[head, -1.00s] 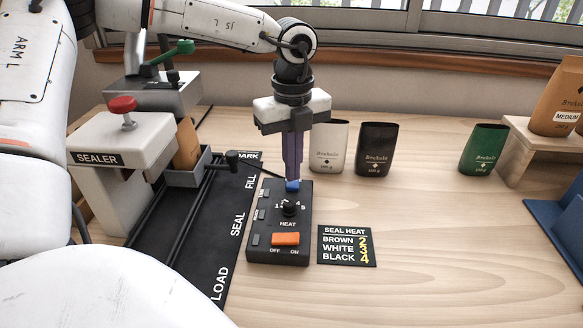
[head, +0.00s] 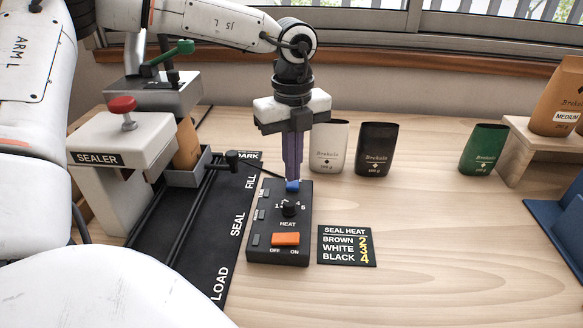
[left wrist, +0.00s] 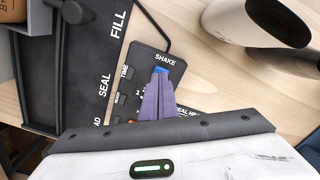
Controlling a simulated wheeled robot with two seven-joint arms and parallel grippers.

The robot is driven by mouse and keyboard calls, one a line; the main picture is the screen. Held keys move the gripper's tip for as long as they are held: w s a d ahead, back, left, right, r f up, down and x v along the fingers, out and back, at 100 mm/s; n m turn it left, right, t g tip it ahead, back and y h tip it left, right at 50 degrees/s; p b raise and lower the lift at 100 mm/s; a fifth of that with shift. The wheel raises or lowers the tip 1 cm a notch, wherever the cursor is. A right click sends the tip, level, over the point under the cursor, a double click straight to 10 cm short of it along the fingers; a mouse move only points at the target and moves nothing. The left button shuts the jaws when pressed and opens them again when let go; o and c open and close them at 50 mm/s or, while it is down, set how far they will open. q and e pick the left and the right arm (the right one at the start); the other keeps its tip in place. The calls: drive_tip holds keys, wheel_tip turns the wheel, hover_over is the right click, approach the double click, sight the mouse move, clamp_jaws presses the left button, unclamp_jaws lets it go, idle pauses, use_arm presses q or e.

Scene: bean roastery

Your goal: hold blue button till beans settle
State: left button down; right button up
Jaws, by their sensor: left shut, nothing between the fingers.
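The blue button (head: 293,186) is at the far end of the black control box (head: 262,252), and the word SHAKE is beside it in the left wrist view. My left gripper (head: 292,179) points straight down with its purple fingers shut and empty. The fingertips are at the blue button and appear to touch it; they partly cover it. The button also shows in the left wrist view (left wrist: 161,70), just past the fingertips. A brown bag (head: 187,145) stands in the grey holder (head: 190,178) on the black track, under the FILL end. The beans are not visible. My right gripper is not in view.
The white sealer (head: 125,135) with a red knob stands at the left. White (head: 329,147), black (head: 376,150) and green (head: 483,149) bags stand behind and to the right. A SEAL HEAT card (head: 346,246) lies beside the box. The table's right middle is clear.

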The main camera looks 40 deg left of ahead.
use_arm(q)
drive_tip(key=shift+f, duration=0.15)
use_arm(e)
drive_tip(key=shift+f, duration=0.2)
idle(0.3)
use_arm(q)
drive_tip(key=shift+f+b, duration=0.3)
drive_tip(key=shift+b, duration=0.2)
drive_tip(key=shift+f, duration=0.25)
drive_tip(key=shift+f+b, duration=0.25)
drive_tip(key=shift+b, duration=0.25)
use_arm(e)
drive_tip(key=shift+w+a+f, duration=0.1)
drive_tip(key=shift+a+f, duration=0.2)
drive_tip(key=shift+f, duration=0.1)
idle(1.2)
